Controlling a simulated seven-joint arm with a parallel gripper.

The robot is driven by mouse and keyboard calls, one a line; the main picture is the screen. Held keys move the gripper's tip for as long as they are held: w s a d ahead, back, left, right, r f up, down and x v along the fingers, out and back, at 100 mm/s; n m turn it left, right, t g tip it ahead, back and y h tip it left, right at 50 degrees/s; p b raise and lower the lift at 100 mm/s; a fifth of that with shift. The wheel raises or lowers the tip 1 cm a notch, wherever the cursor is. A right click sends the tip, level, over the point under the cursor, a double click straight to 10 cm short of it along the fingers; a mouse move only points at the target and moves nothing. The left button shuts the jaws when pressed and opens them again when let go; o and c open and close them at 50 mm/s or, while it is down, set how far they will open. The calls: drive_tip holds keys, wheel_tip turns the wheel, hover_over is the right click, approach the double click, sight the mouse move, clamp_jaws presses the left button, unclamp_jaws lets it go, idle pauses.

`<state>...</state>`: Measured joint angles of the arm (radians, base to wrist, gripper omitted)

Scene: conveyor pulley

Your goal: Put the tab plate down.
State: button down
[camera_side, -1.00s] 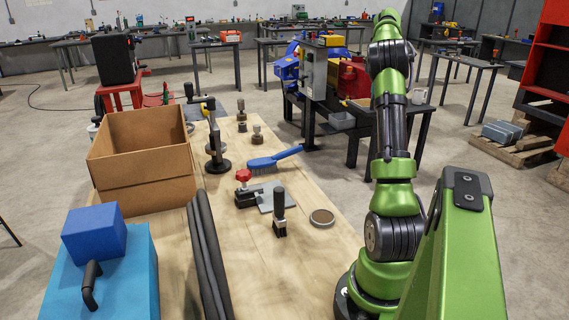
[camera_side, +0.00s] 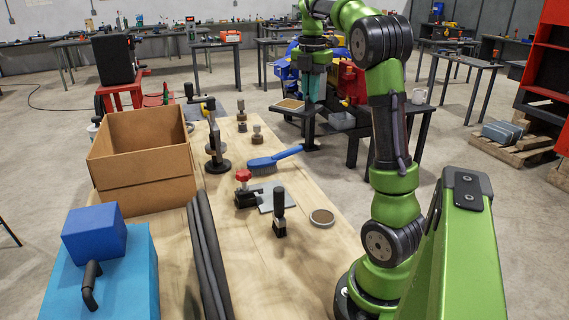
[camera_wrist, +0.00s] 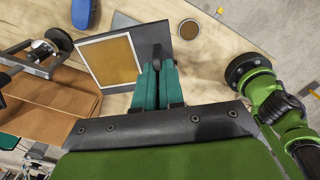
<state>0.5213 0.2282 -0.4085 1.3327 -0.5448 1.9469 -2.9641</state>
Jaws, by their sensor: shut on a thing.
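The tab plate (camera_wrist: 84,64) is a flat grey plate with a tan, pale-edged panel and a dark upright tab (camera_wrist: 157,53). In the wrist view my gripper (camera_wrist: 158,72), with teal fingers, is shut on the tab. The plate extends mostly to the left of the fingers. In the side view my gripper (camera_side: 313,98) hangs over the dark table at the back. A tan, pale-edged patch that appears to be the plate (camera_side: 289,104) shows just left of the fingertips. I cannot tell whether it touches anything below.
The wooden table (camera_side: 310,270) holds a cardboard box (camera_side: 145,190), a blue brush (camera_side: 273,159), a red-knobbed clamp (camera_side: 243,175) and a round lid (camera_side: 322,217). A grey bin (camera_side: 341,121) and a red machine (camera_side: 352,82) are close right of my gripper.

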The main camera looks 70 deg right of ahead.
drive_tip(key=a+f+n, duration=0.2)
drive_tip(key=a+n, duration=0.9)
drive_tip(key=a, duration=1.4)
drive_tip(key=f, duration=2.6)
drive_tip(key=shift+w+d+f, duration=0.15)
drive_tip(key=shift+w+d, duration=0.05)
drive_tip(key=shift+w, duration=0.05)
drive_tip(key=shift+f, duration=0.1)
drive_tip(key=c, duration=1.7)
unclamp_jaws()
drive_tip(key=shift+f, duration=0.1)
drive_tip(key=o, duration=0.5)
drive_tip(key=shift+c, duration=0.2)
